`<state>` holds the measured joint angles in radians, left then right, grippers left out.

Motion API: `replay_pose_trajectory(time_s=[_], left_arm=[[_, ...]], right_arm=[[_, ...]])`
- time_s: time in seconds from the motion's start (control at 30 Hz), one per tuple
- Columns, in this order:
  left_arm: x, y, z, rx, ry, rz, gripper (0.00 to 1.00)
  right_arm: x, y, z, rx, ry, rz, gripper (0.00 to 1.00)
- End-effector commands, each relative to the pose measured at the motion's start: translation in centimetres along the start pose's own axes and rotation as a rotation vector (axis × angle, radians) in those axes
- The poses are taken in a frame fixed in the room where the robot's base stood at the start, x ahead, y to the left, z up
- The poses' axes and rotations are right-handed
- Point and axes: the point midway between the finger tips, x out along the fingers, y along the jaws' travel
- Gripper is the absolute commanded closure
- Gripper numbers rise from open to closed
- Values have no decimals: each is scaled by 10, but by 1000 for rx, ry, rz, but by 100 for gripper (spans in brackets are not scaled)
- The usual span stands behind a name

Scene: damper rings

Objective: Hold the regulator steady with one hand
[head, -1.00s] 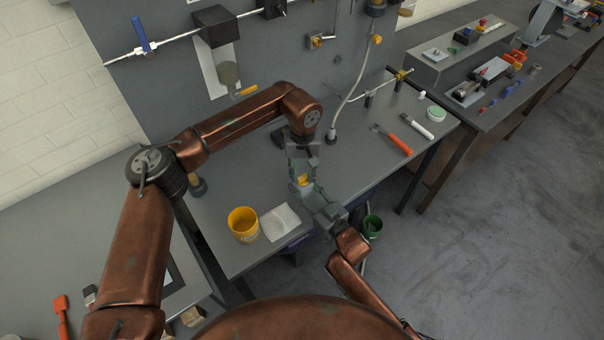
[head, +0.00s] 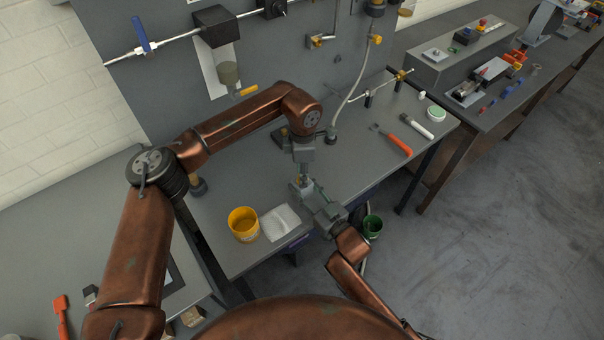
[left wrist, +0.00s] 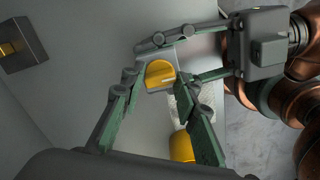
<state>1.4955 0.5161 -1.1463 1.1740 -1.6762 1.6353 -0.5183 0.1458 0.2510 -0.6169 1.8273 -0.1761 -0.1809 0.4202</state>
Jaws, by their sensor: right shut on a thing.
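The regulator, a small grey body with a yellow round part (left wrist: 160,74), is in the middle of the left wrist view. In the head view it is mostly hidden between my grippers. My right gripper (head: 305,188) comes from the lower right and is shut on the regulator; its fingers also show from the right in the left wrist view (left wrist: 190,58). My left gripper (head: 302,170) is above the regulator in the head view. In the left wrist view its green-padded fingers (left wrist: 157,82) are apart, one on each side of the regulator; I cannot tell whether they touch it.
A yellow cup (head: 243,224) and a white pad (head: 280,222) stand on the bench's front part. An orange-handled tool (head: 396,142) and a white-handled one (head: 416,125) lie at the right. A hose (head: 352,90) hangs behind. A green bucket (head: 372,226) is below the bench edge.

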Motion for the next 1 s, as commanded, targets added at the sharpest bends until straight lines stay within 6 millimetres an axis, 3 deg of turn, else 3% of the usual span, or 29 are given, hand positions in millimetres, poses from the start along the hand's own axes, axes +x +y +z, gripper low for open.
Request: replay_pose_trajectory(time_s=[0.27,1.0], left_arm=[[0,0,0,14,0,0,53],[-15,0,0,16,0,2,53]], right_arm=[[0,0,0,0,1,0,100],[0,0,0,-1,1,0,100]])
